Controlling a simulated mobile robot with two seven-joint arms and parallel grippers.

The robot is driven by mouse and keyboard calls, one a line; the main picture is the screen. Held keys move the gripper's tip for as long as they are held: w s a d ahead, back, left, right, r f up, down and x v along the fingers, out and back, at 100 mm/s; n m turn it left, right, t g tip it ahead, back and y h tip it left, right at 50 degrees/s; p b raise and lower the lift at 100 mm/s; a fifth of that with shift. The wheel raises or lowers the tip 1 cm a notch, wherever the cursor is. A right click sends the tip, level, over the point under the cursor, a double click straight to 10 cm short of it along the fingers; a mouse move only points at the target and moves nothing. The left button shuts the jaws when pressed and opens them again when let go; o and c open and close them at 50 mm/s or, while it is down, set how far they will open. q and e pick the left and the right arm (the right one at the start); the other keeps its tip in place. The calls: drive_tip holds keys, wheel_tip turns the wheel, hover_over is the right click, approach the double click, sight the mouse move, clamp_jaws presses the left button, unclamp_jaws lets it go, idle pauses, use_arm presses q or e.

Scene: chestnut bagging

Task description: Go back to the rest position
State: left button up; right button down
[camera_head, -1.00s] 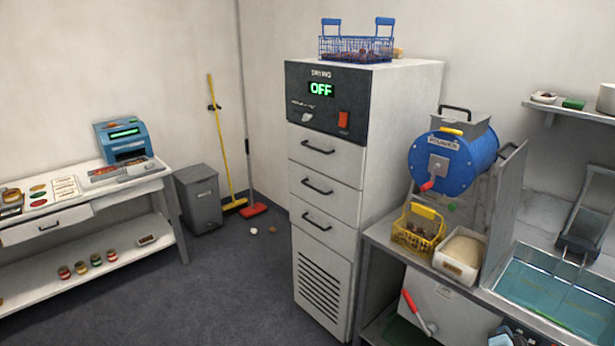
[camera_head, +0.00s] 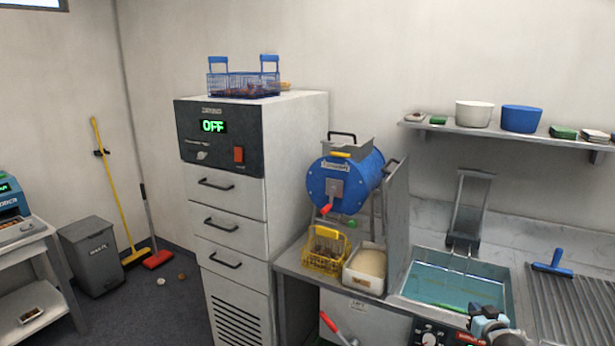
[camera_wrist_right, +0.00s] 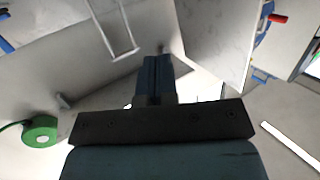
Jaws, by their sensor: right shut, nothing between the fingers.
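My right gripper (camera_head: 488,322) shows at the bottom edge of the head view, in front of the near side of the water basin (camera_head: 455,284). Only a small part of my right arm is visible there. In the right wrist view, the blue fingers of the right gripper (camera_wrist_right: 155,78) lie together, shut, with nothing held between them. My left gripper is in neither current view.
A drying cabinet (camera_head: 300,130) reading OFF carries a blue wire basket (camera_head: 243,84). A blue drum (camera_head: 338,187), a yellow basket (camera_head: 325,254) and a white box (camera_head: 366,271) stand on the counter. A bin (camera_head: 92,257) stands at left beside open floor.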

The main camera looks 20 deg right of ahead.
drive_tip(key=s+a+f+n+g+y, duration=0.1)
drive_tip(key=s+a+f+n+y, duration=0.2)
drive_tip(key=a, duration=0.4)
drive_tip(key=s+a+f+n+g, duration=0.1)
drive_tip(key=s+a+f+n, duration=0.15)
drive_tip(key=s+a, duration=0.35)
drive_tip(key=s+a+f+n+g+y, duration=0.1)
drive_tip(key=s+a+f+n+y, duration=0.15)
drive_tip(key=a, duration=0.55)
drive_tip(key=s+a+n+g+y, duration=0.3)
drive_tip(key=s+a+n, duration=0.1)
drive_tip(key=s+a, duration=1.3)
drive_tip(key=w+a+m+t, duration=0.1)
drive_tip(key=a+m, duration=0.4)
drive_tip(key=a, duration=0.8)
drive_tip(key=shift+w, duration=0.4)
drive_tip(key=shift+d+f, duration=0.1)
drive_tip(key=shift+f, duration=0.05)
